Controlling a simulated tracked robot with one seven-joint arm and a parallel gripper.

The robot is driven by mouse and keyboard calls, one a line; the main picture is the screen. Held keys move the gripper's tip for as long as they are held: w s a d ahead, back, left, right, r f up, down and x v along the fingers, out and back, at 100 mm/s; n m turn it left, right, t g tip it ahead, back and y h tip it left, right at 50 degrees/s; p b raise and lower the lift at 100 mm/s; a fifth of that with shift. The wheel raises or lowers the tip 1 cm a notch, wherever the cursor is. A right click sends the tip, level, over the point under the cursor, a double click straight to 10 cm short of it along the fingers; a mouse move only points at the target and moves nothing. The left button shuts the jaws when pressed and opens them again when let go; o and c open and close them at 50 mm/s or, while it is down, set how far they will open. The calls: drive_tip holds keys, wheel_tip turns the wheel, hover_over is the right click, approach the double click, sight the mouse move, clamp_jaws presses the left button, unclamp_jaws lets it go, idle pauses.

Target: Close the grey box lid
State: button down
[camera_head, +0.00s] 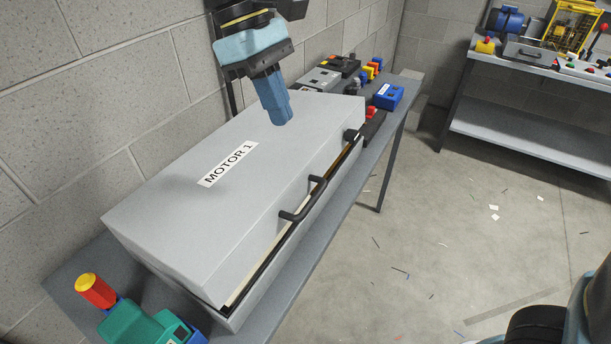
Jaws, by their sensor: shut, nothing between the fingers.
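The grey box lid (250,200), labelled "MOTOR 1", lies almost flat over the grey box (265,298). A narrow gap shows along the front side between lid and box, with a pale and dark edge inside it. A dark handle (302,202) sits on the front side. My gripper (280,122) is shut and empty, with its blue fingers pointing down at the far part of the lid. I cannot tell whether the fingertips touch the lid. The hinge side by the wall is hidden.
The box stands on a narrow grey bench (62,275) along a block wall. A green device (140,325) and red-yellow cylinder (96,291) are at the near end. A blue box (388,96) and other devices are behind. The floor at right is mostly clear, with small scraps.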

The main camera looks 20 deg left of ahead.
sight(313, 196)
drive_tip(key=x, duration=1.4)
drive_tip(key=shift+a, duration=0.1)
